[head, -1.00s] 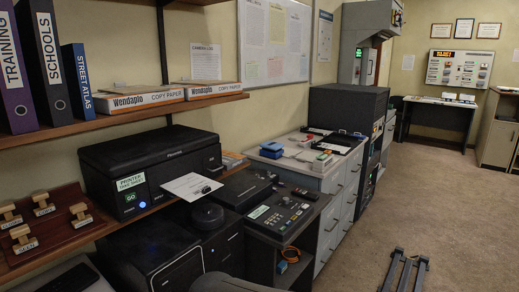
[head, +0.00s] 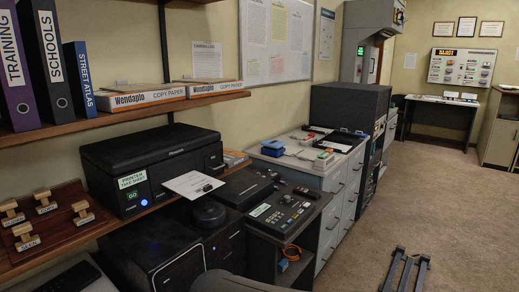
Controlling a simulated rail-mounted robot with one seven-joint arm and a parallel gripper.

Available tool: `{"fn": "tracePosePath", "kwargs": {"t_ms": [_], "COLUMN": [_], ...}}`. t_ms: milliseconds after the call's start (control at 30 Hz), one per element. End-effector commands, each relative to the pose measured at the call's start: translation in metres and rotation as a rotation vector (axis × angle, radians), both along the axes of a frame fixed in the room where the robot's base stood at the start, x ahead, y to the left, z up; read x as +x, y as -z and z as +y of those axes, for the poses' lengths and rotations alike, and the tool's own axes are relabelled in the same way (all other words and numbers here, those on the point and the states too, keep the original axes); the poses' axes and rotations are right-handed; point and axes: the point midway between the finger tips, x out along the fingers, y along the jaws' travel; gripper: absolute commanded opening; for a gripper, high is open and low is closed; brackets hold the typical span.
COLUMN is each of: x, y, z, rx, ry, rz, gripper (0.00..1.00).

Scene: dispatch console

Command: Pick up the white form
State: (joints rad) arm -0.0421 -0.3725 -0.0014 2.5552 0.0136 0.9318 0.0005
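The white form (head: 190,184) lies in front of the black printer (head: 150,165), sticking out from its front toward the desk. A small dark object (head: 207,187) sits at the form's right edge; I cannot tell whether it rests on the form. The printer carries a label reading "PRINTER TAKE SHEET" (head: 132,181) and a lit blue button (head: 144,202).
Wooden stamps stand on a rack (head: 60,235) left of the printer. A shelf (head: 130,117) with binders and copy paper hangs above. A round black device (head: 208,213) and a button console (head: 281,212) are nearby. Open carpet (head: 400,210) lies to the right.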

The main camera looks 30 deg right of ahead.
Motion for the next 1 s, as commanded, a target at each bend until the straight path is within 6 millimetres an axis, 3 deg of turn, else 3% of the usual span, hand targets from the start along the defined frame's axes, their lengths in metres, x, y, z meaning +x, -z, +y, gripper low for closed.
{"fn": "tracePosePath", "kwargs": {"t_ms": [433, 500, 533, 1000], "x": [0.0000, 0.0000, 0.0000, 0.0000], "y": [0.0000, 0.0000, 0.0000, 0.0000], "z": [0.0000, 0.0000, 0.0000, 0.0000], "rx": [0.000, 0.000, 0.000, 0.000], "ry": [0.000, 0.000, 0.000, 0.000], "rz": [0.000, 0.000, 0.000, 0.000], "gripper": [0.00, 0.17, 0.19, 0.19]}}
